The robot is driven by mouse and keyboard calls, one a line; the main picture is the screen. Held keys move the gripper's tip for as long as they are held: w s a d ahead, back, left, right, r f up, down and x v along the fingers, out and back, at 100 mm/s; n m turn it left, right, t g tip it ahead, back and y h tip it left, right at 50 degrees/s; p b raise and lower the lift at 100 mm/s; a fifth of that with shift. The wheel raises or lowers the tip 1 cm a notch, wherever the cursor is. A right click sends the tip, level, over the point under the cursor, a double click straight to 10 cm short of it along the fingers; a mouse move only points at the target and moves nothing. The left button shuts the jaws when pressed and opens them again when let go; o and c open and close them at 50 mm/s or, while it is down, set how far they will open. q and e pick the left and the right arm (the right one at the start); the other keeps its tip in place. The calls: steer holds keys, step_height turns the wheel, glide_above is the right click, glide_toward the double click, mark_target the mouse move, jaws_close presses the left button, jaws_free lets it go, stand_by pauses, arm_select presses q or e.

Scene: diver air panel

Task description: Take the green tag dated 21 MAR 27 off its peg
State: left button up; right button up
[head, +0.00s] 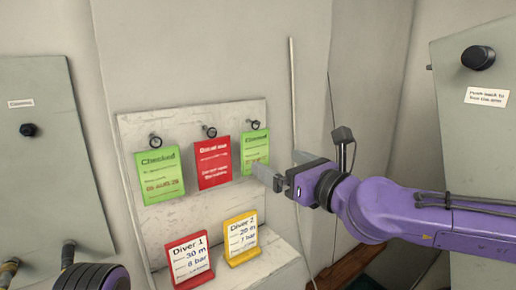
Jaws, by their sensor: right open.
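Three tags hang from pegs on a pale board (205,118). The left green tag (160,175) is headed "Checked" and has a red date that looks like AUG 26. A red tag (213,162) hangs in the middle. The right green tag (255,145) hangs under its own peg (256,125); its date is too small to read and its lower edge is near my fingers. My right gripper (278,169) is open, just right of and below the right green tag, with one finger reaching toward its lower edge. I cannot tell whether they touch. My left gripper is out of view.
A red-framed Diver 1 card (189,262) and a yellow-framed Diver 2 card (241,238) stand on the ledge below the tags. Grey panels with black knobs stand at left (45,165) and right (480,130). A thin vertical pipe (292,90) runs right of the board.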

mark_target(257, 155)
steer(key=x, duration=0.2)
steer(key=p+x, duration=0.1)
steer(key=x, duration=0.1)
steer(key=p+x, duration=0.1)
steer(key=x, duration=0.1)
steer(key=shift+w+a+f, duration=0.15)
steer(key=shift+w+f, duration=0.1)
steer(key=shift+f, duration=0.05)
steer(key=shift+w+a+f, duration=0.1)
steer(key=shift+w+a, duration=0.15)
steer(key=shift+w, duration=0.05)
steer(key=shift+d, duration=0.1)
steer(key=shift+c, duration=0.9)
steer(key=c, duration=0.7)
